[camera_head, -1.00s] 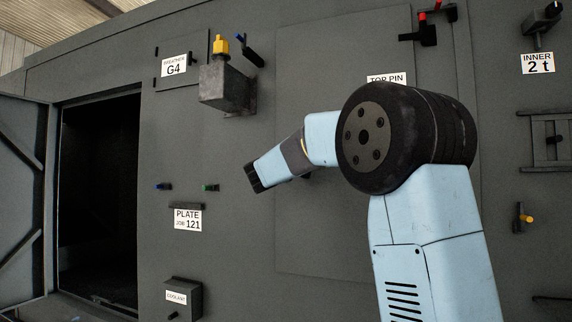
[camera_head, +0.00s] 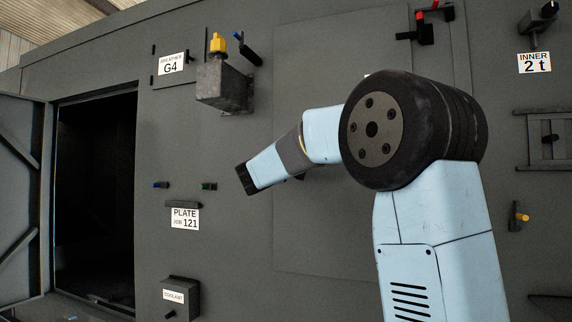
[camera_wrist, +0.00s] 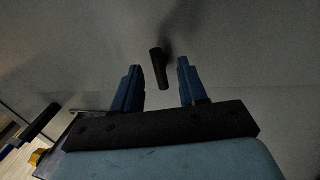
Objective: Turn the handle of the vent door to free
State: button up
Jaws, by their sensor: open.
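In the wrist view a dark, bar-like handle (camera_wrist: 159,69) stands out from a grey panel. No label shows beside it, so I cannot confirm that it is the vent door's. My gripper (camera_wrist: 158,64) is open, with one blue finger on each side of the handle. The handle appears between the fingertips with a gap on both sides; I cannot tell how deep it lies between them. In the head view my arm's dark end (camera_head: 246,179) is in front of the grey wall, and the fingers and this handle cannot be made out there.
A grey block with a yellow-topped pin (camera_head: 223,84) juts out at the upper left. The PLATE label (camera_head: 185,218) and COOLANT box (camera_head: 181,298) are lower left. An open door (camera_head: 18,195) stands beside a dark opening. Red-tipped fittings (camera_head: 425,30) are upper right.

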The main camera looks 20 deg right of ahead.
jog(key=v, duration=1.1)
jog(key=shift+f, duration=0.2)
jog(key=s+d+f+m+g+y, duration=0.2)
jog(key=s+d+f+m+g, duration=0.15)
jog(key=s+d+f, duration=0.45)
jog(key=s+d+f+m+g+y, duration=0.1)
jog(key=s+d+f+m+g, duration=0.3)
jog(key=s+f, duration=0.5)
jog(key=s+a+f+m+g+y, duration=0.1)
jog(key=s+a+f+y, duration=0.2)
jog(key=s+f, duration=0.3)
jog(key=s+a+f+m+g+y, duration=0.2)
jog(key=s+f+y, duration=0.3)
jog(key=s, duration=0.8)
jog(key=shift+s+a+f+y, duration=0.15)
jog(key=shift+a+f+y, duration=0.25)
jog(key=shift+a, duration=0.25)
jog(key=shift+o, duration=0.5)
